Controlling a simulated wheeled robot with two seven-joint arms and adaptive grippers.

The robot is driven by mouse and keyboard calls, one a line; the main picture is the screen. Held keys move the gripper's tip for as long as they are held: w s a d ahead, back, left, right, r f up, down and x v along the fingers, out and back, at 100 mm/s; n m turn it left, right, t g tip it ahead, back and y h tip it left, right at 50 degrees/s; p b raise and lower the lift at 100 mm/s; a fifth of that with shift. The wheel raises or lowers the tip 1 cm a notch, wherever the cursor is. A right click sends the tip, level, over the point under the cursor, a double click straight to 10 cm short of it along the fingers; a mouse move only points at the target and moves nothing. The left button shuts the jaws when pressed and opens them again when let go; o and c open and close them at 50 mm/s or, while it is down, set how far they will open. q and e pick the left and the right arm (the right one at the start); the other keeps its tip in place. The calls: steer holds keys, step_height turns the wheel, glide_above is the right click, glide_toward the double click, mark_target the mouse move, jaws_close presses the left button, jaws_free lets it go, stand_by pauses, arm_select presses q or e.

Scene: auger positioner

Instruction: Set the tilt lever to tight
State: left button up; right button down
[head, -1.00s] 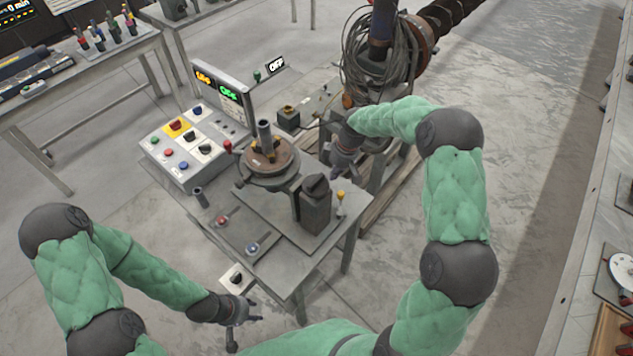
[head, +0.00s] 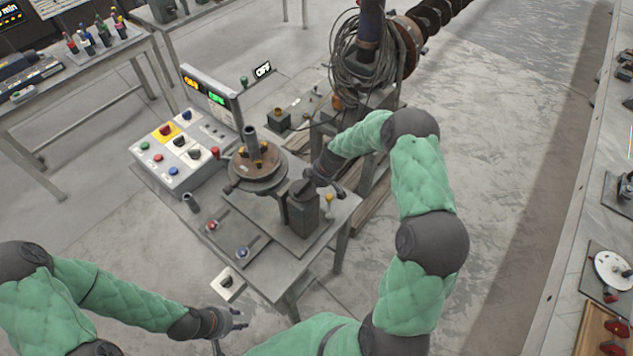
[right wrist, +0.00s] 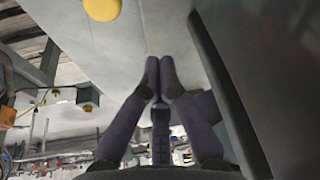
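A short lever with a yellow knob (head: 328,199) stands at the table's right edge, beside a dark upright block (head: 303,212). I cannot read which lever is the tilt lever. Levers with a red knob (head: 212,225) and a blue knob (head: 243,252) lie on the plate at the front left. My right gripper (head: 330,184) hangs just behind the block and the yellow knob. In the right wrist view its fingertips (right wrist: 160,72) are together with nothing between them; the yellow knob (right wrist: 102,8) shows apart from them at the top. My left gripper (head: 238,319) is open and empty, off the table's front.
A round turntable with a post (head: 254,165) stands mid-table. A button panel (head: 178,150) and lit displays (head: 210,92) are at the left. A cable-wrapped auger machine (head: 365,60) stands behind.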

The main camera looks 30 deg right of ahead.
mark_target(329, 208)
steer(key=shift+x, duration=0.95)
steer(key=shift+s+d+f, duration=0.15)
steer(key=shift+d+f, duration=0.05)
steer(key=shift+d, duration=0.05)
steer(key=shift+s+d, duration=1.1)
steer(key=shift+d, duration=0.1)
